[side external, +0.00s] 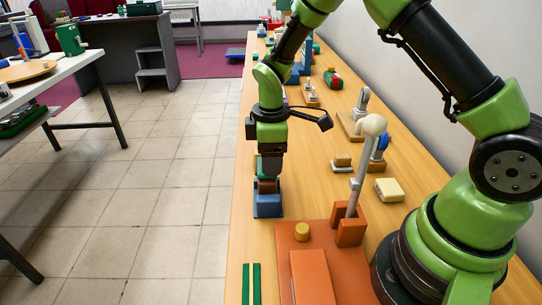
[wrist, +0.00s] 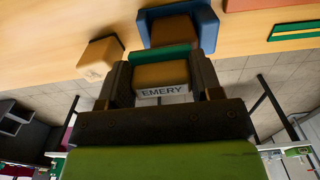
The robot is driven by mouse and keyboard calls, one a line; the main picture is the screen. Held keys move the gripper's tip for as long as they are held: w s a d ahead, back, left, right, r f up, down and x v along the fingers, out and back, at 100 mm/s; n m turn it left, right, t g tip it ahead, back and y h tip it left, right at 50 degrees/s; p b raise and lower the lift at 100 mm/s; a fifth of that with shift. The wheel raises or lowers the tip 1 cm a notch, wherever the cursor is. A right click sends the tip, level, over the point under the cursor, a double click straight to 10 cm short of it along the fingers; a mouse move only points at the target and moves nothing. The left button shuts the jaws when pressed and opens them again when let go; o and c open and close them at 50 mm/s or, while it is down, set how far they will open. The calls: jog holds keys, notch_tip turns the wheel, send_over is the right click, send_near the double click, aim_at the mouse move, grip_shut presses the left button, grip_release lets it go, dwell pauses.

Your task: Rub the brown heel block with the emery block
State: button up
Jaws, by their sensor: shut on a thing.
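My gripper (wrist: 163,85) is shut on the emery block (wrist: 161,74), a tan block with a green layer and a white label reading EMERY. The brown heel block (wrist: 172,31) sits in a blue holder (wrist: 207,25) just beyond the emery block in the wrist view. In the side view my gripper (side external: 269,172) points down over the blue holder (side external: 267,208), with the brown heel block (side external: 268,186) showing between them. The emery block is close to the heel block; I cannot tell whether they touch.
A tan block (wrist: 101,56) stands left of the holder in the wrist view. An orange base (side external: 350,270) with a white-knobbed lever (side external: 361,165) and green strips (side external: 251,283) lie nearer the side camera. A cream block (side external: 389,190) lies to the right. The table's left edge is near the holder.

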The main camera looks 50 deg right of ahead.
jog(key=shift+r, duration=2.35)
